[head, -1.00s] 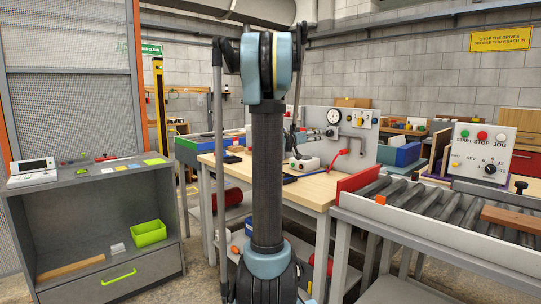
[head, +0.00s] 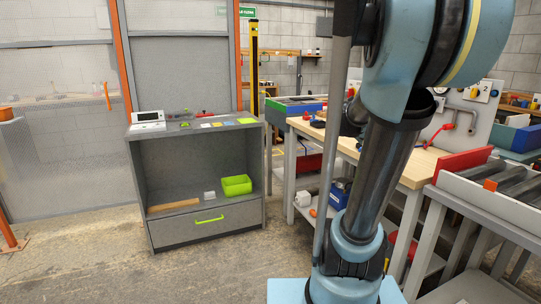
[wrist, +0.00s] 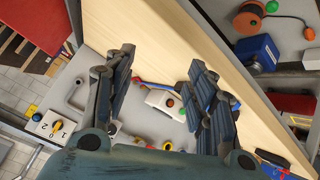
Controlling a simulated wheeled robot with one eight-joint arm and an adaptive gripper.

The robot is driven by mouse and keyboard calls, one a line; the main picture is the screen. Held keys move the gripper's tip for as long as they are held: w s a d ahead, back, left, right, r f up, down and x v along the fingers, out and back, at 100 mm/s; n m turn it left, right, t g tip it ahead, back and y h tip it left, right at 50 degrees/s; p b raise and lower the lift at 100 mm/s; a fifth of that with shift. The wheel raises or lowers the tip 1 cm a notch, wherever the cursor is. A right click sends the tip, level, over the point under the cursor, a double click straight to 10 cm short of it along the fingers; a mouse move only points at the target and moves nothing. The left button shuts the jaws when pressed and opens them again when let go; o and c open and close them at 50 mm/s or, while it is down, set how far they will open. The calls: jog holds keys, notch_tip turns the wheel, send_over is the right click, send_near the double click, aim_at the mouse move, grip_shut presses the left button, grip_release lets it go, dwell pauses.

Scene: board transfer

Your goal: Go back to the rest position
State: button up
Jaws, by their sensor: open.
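My gripper (wrist: 161,60) shows in the wrist view with its two dark fingers spread wide apart and nothing held between them. Beyond the fingers is the pale wooden bench top, with a white button box (wrist: 165,103) seen in the gap. Whether the fingers touch anything is not clear, but they appear to be above the bench. In the head view my arm stands large at the right, tilted, and the gripper itself is hidden behind it.
A grey cabinet (head: 206,233) with a green bin (head: 237,186) stands left. The wooden workbench (head: 420,172) is behind my arm. A roller conveyor (head: 486,184) with a red end plate (head: 462,164) is at right. The floor (head: 90,262) in front is clear.

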jog(key=s+a+f+n+g+y, duration=0.1)
jog(key=s+a+f+n+y, duration=0.2)
jog(key=s+a+f, duration=0.5)
jog(key=s+a+f+n+g+y, duration=0.1)
jog(key=s+a+f+n+y, duration=0.3)
jog(key=s+a, duration=0.7)
jog(key=a+f+y, duration=0.2)
jog(key=a+f, duration=0.1)
jog(key=f, duration=0.1)
jog(key=shift+s+a+f+n, duration=0.2)
jog(key=shift+s+f+n, duration=0.05)
jog(key=shift+n, duration=0.05)
jog(key=shift+w+f, duration=0.2)
jog(key=shift+w, duration=0.3)
